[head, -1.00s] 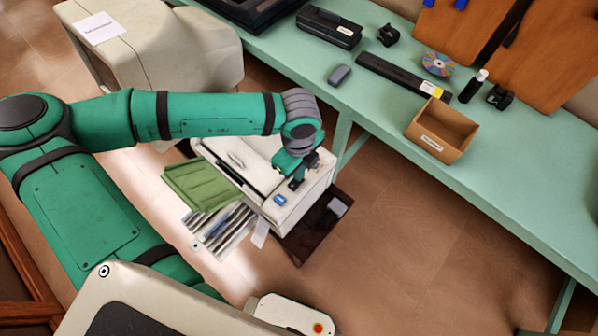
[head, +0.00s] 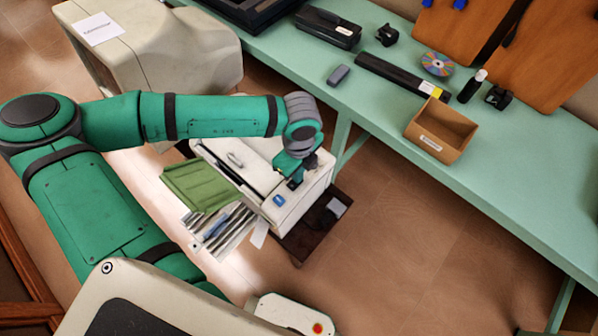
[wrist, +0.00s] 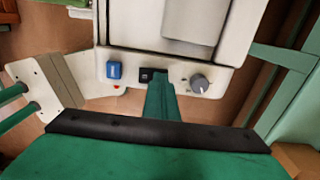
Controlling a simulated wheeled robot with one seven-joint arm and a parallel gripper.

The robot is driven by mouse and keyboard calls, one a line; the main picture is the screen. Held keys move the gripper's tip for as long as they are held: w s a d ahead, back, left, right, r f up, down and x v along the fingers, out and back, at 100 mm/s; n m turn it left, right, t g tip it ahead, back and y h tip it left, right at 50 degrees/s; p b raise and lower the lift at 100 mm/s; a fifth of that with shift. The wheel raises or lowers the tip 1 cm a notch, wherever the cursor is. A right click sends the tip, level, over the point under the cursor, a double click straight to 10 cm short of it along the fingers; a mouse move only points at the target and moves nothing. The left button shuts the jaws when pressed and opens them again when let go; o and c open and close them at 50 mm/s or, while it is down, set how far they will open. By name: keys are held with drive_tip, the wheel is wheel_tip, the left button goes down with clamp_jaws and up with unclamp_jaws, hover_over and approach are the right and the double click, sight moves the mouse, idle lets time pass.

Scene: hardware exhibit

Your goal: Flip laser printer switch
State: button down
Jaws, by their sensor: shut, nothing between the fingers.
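The laser printer (head: 310,188) is a white box on a dark low stand beside the green bench. Its control face in the wrist view (wrist: 180,58) carries a blue button (wrist: 114,70), a small black switch (wrist: 147,75) and a grey round knob (wrist: 200,83). The blue button also shows in the head view (head: 279,200). My gripper (wrist: 158,86) is shut and empty, with its tip at or just in front of the black switch, hiding part of it. I cannot tell whether they touch. In the head view my gripper (head: 295,182) is over the printer's near-right edge.
A green folder (head: 200,186) and a rack of papers (head: 225,228) are at the printer's left. The green bench (head: 500,170) to the right holds a cardboard box (head: 440,132) and several small items. A large beige machine (head: 150,60) stands behind my arm. Floor at lower right is clear.

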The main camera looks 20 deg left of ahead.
drive_tip(key=shift+s+a+r, duration=0.15)
drive_tip(key=shift+s+a, duration=0.1)
drive_tip(key=shift+s, duration=0.55)
drive_tip(key=shift+d+r, duration=0.1)
drive_tip(key=shift+w+r, duration=0.15)
drive_tip(key=shift+r, duration=0.1)
wheel_tip(320, 180, up, 13)
drive_tip(key=w, duration=0.2)
drive_tip(key=shift+d, duration=0.35)
drive_tip(key=shift+w+d, duration=0.1)
